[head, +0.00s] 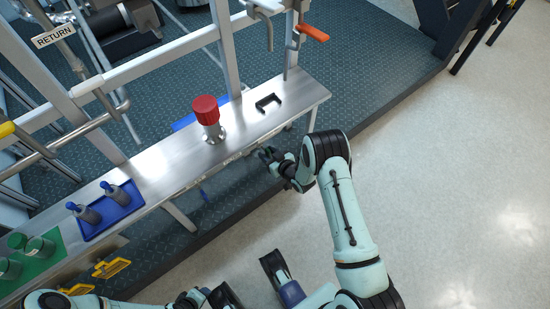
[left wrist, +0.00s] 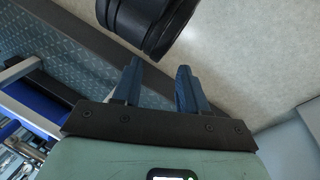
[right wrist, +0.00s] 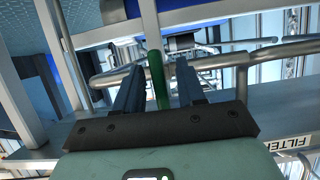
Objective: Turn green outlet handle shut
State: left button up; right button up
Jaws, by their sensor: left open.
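The green outlet handle (right wrist: 157,80) shows as a green bar in the right wrist view, upright in the picture between the two fingers of my right gripper (right wrist: 158,85). The fingers stand apart with a small gap on each side of the bar; contact is not visible. In the head view my right gripper (head: 268,155) is at the front edge of the steel bench, and the handle cannot be made out there. My left gripper (left wrist: 157,88) is open and empty, away from the bench over the floor edge.
The steel bench (head: 165,160) carries a red-capped fitting (head: 206,112), a black bracket (head: 268,102), a blue tray (head: 110,212) with bottles and a green tray (head: 45,255). An orange handle (head: 313,32) is at the back. Pale floor (head: 460,170) is clear at right.

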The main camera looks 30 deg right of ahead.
pick_arm(q)
jog(key=shift+g+h, duration=0.4)
jog(key=shift+g, duration=0.3)
jog(key=shift+s+d+r+p, duration=0.35)
jog(key=shift+s+r+p, duration=0.15)
jog(key=shift+s, duration=0.25)
jog(key=shift+s+d+r+p, duration=0.4)
jog(key=shift+s+r, duration=0.2)
jog(key=shift+s, duration=0.1)
jog(key=shift+s+d+r+p, duration=0.3)
jog(key=shift+s+r+p, duration=0.2)
jog(key=shift+s, duration=0.25)
pick_arm(e)
jog(key=v, duration=1.3)
jog(key=shift+r, duration=0.1)
